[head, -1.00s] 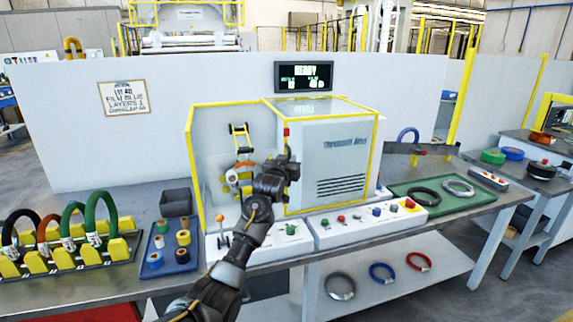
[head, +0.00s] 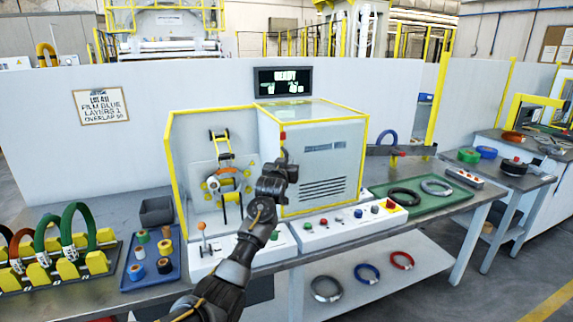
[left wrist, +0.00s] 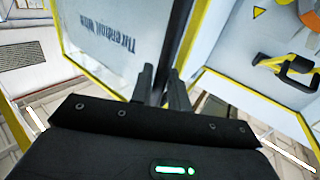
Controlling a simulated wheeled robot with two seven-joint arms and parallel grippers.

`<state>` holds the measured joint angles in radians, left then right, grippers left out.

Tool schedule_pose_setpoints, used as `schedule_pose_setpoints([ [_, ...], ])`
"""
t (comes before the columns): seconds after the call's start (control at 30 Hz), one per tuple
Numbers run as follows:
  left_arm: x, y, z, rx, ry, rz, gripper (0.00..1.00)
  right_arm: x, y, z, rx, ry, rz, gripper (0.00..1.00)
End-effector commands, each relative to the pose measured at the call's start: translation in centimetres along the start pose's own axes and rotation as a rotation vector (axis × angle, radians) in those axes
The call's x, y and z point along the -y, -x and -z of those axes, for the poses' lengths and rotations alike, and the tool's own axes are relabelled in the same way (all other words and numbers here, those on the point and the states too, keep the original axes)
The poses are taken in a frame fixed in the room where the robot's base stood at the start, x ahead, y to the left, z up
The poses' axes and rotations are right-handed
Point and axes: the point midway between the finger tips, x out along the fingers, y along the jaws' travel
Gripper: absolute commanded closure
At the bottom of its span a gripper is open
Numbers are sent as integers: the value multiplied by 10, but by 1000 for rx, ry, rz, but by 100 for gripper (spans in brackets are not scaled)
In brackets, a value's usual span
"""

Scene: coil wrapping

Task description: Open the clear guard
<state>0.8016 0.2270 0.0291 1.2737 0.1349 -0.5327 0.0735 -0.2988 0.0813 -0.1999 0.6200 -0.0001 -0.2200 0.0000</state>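The wrapping machine (head: 325,165) stands on the bench, with a white cabinet on its right and a yellow-edged clear guard (head: 170,165) around its left bay. The wrapping ring (head: 226,184) shows in that bay. My left gripper (head: 284,155) is at the cabinet's left front edge, just below a small red part (head: 283,136). In the left wrist view, the two fingers (left wrist: 160,78) are close together in front of a dark upright strip beside the lettered panel (left wrist: 110,40). I cannot tell if they grip it. My right gripper is out of view.
A control panel (head: 350,219) with buttons runs along the machine's front. A blue tray of rolls (head: 152,282) and a coil rack (head: 60,262) stand to the left. A green tray with coils (head: 420,205) lies to the right. A display (head: 292,81) stands behind.

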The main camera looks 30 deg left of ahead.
Motion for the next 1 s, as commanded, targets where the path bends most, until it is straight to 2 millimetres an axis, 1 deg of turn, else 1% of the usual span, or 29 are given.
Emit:
schedule_pose_setpoints([
  [0.17,0,0,0,0,0,-1,83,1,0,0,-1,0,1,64],
  [0.27,0,5,-1,-1,0,-1,83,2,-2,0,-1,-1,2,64],
  [0.33,0,12,-2,-1,0,-1,83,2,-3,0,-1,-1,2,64],
  [0.47,0,31,-2,-2,-1,-2,83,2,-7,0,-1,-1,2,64],
  [0.7,0,75,-2,-2,0,-2,83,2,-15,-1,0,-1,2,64],
  [0.8,0,89,-2,-1,0,-1,83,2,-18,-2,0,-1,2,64],
  [0.9,0,100,-1,-1,1,-1,83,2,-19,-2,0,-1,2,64],
  [1.0,0,106,-1,1,0,-1,83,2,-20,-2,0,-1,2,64],
])
